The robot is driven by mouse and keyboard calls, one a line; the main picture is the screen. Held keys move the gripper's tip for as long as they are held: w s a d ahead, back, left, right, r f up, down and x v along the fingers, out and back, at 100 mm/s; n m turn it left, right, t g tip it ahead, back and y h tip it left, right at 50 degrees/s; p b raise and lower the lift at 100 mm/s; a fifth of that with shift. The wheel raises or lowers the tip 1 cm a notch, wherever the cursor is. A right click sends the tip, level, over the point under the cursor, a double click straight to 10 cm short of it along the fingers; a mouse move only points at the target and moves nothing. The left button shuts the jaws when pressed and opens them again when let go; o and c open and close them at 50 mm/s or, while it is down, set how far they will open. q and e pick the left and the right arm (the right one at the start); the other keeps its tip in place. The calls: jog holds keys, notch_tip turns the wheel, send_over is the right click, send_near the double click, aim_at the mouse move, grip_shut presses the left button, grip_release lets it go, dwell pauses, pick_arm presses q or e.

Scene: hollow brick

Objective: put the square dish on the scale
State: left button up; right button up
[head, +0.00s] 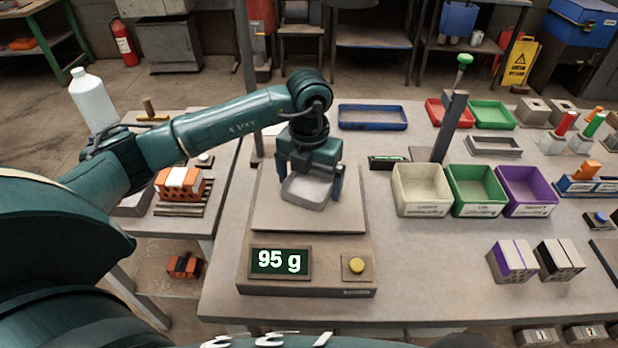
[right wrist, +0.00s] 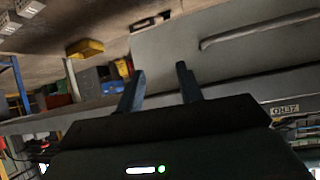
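The square dish (head: 306,192), light grey and shallow, is at the middle of the scale's flat plate (head: 270,218) in the head view. It looks to rest there, and the scale's display (head: 280,262) reads 95 g. My left gripper (head: 311,186) is right over the dish, pointing down, with one finger on each side of it. I cannot tell whether the fingers press on its walls or stand just clear. My right gripper (right wrist: 160,86) shows in the right wrist view with its fingers apart and nothing between them.
White, green (head: 476,190) and purple bins stand right of the scale. A dark post (head: 449,127) rises behind them. A blue tray (head: 372,117) lies at the back. The table's front middle is clear.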

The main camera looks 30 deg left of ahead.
aim_at(309, 190)
pick_arm(q)
jog(key=shift+o, duration=0.4)
jog(key=shift+r, duration=0.2)
notch_tip(309, 190, up, 12)
jog(key=shift+b, duration=0.45)
